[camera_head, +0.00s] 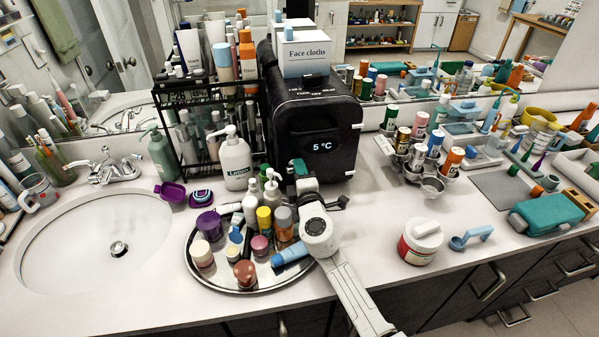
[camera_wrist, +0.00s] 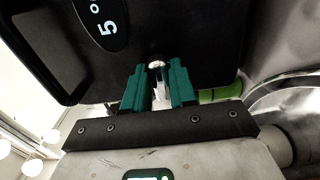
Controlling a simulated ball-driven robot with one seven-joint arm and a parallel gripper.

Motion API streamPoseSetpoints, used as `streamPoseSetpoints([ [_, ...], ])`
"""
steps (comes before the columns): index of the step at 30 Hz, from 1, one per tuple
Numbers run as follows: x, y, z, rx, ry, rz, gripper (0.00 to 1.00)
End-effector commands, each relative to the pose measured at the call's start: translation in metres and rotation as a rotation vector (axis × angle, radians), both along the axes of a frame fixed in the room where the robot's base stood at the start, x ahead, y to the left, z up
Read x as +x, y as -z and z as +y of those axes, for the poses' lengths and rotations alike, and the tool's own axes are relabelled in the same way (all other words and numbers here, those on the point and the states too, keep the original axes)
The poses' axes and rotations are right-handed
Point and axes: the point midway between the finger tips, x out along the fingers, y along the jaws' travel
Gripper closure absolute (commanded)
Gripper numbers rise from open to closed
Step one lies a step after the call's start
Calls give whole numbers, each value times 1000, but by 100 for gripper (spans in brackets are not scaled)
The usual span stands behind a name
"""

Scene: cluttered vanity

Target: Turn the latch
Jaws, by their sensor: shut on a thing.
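The latch (camera_wrist: 156,65) is a small silver piece at the edge of the black cooler box (camera_wrist: 60,40) in the wrist view. My gripper (camera_wrist: 160,88) has its teal fingers shut on the latch, one on each side. In the head view the black cooler box (camera_head: 320,115), with "5 °C" on its front, stands at the back middle of the counter. My gripper (camera_head: 298,168) reaches the lower left of its front there. The latch is hidden in the head view, and I cannot tell its turn angle.
A lotion bottle (camera_head: 235,160) and a black rack (camera_head: 170,125) stand left of the cooler. A box of face cloths (camera_head: 303,52) sits on top.

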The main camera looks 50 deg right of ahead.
Motion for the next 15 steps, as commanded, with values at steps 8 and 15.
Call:
streamPoseSetpoints([
  [8, 0, 2, 1, 1, -1, 3, 69],
  [15, 0, 1, 0, 1, -1, 2, 53],
])
